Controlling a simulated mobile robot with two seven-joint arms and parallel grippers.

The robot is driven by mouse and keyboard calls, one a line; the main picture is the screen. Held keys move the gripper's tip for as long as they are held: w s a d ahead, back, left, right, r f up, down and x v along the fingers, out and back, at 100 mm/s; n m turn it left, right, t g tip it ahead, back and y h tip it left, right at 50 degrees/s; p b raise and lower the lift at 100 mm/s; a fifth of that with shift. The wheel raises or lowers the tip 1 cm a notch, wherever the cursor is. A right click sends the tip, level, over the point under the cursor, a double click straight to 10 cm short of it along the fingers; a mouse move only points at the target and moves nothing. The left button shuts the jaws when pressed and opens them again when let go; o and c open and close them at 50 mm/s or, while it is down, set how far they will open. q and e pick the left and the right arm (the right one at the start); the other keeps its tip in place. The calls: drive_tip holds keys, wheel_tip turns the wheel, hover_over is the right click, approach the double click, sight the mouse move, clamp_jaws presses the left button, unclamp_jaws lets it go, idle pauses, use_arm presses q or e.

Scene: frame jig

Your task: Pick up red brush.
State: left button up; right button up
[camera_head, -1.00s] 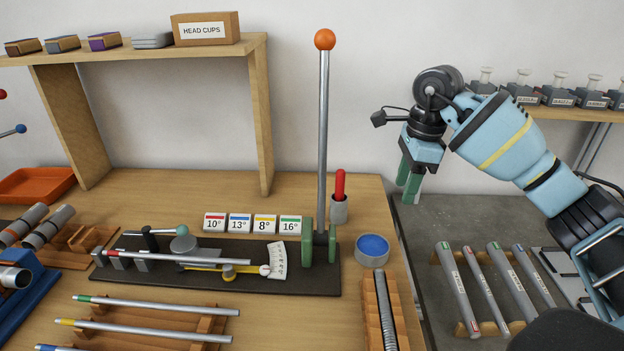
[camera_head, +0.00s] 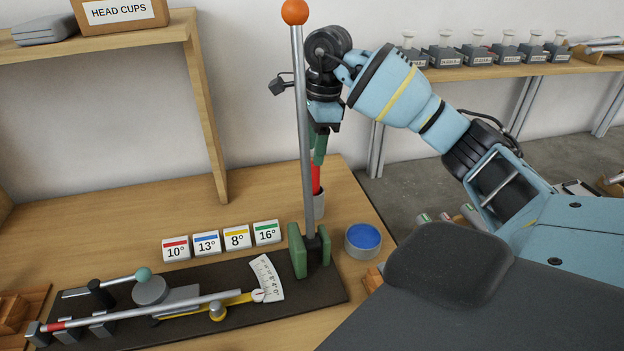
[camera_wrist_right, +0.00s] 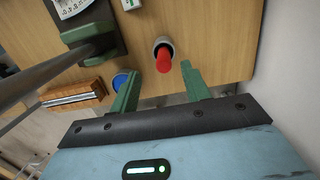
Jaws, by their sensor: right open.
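The red brush (camera_head: 316,177) stands upright in a small grey cup (camera_head: 319,205) on the bench, right of the jig's tall metal post. In the right wrist view the red brush (camera_wrist_right: 163,62) shows end-on in its cup (camera_wrist_right: 162,43). My right gripper (camera_head: 318,160) is above the brush, partly hidden behind the post. In the right wrist view its green fingers (camera_wrist_right: 160,82) are open, with the brush beyond and between their tips. They hold nothing. My left gripper is not in view.
The tall post (camera_head: 303,130) with an orange ball (camera_head: 295,11) stands close to the right gripper. A blue-topped round tin (camera_head: 363,241) is to the right of the cup. Angle cards (camera_head: 237,237) stand left of the post. The jig's dark base (camera_head: 325,286) lies in front.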

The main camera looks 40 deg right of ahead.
sight(314, 171)
drive_tip(key=shift+w+a+f, duration=0.1)
drive_tip(key=shift+w+f, duration=0.05)
drive_tip(key=shift+f, duration=0.8)
drive_tip(key=shift+f+p, duration=0.3)
drive_tip(key=shift+f, duration=2.3)
